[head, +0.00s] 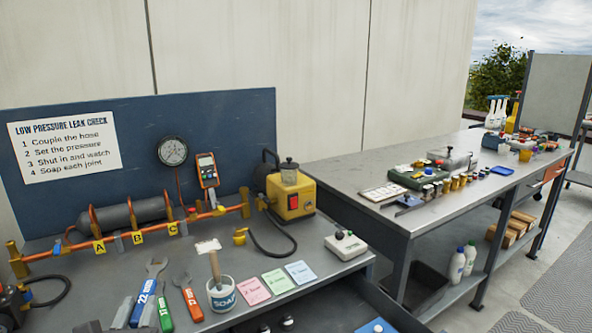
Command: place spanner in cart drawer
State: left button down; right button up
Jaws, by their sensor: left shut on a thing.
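The blue-handled spanner (144,298) marked 22 is at the front left of the bench, its open jaw pointing to the back. My left gripper (138,308) is at the bottom edge of the head view, with pale fingers on either side of the blue handle, shut on it. Whether the spanner touches the bench top is hard to tell. An open dark drawer (368,288) shows at the bottom, right of the bench's front edge, with a blue item and dark round pieces in it; its front is cut off. My right gripper is not in view.
A green-handled tool (165,315) and an orange-handled spanner (187,298) lie close by. A soap pot (221,295) with a brush, coloured cards (277,281) and a white box (345,245) stand toward the drawer. Copper pipework (150,233) runs behind.

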pick_arm(q)
jog(key=s+d+f+m+h+p, duration=0.1)
jog(key=s+d+m+h, duration=0.1)
jog(key=s+d+h, duration=0.4)
jog(key=w+a+y, duration=0.2)
jog(key=w+a+r+n+y+b, duration=0.1)
jog(key=w+a+y, duration=0.1)
jog(key=w+a+n+y, duration=0.1)
jog(key=w+a+y, duration=0.1)
jog(key=shift+w+a+r+b, duration=0.2)
jog(key=shift+w+a+b, duration=0.05)
jog(key=shift+w+b, duration=0.1)
jog(key=w+a+r+n+g+y+b, duration=0.1)
jog(key=w+a+r+n+g+y, duration=0.1)
jog(key=w+a+r+n+y, duration=0.2)
jog(key=shift+w+a+r+y, duration=0.7)
jog(key=shift+w+a, duration=0.4)
jog(key=shift+a, duration=0.65)
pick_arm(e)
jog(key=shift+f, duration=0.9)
pick_arm(q)
jog(key=shift+r, duration=0.1)
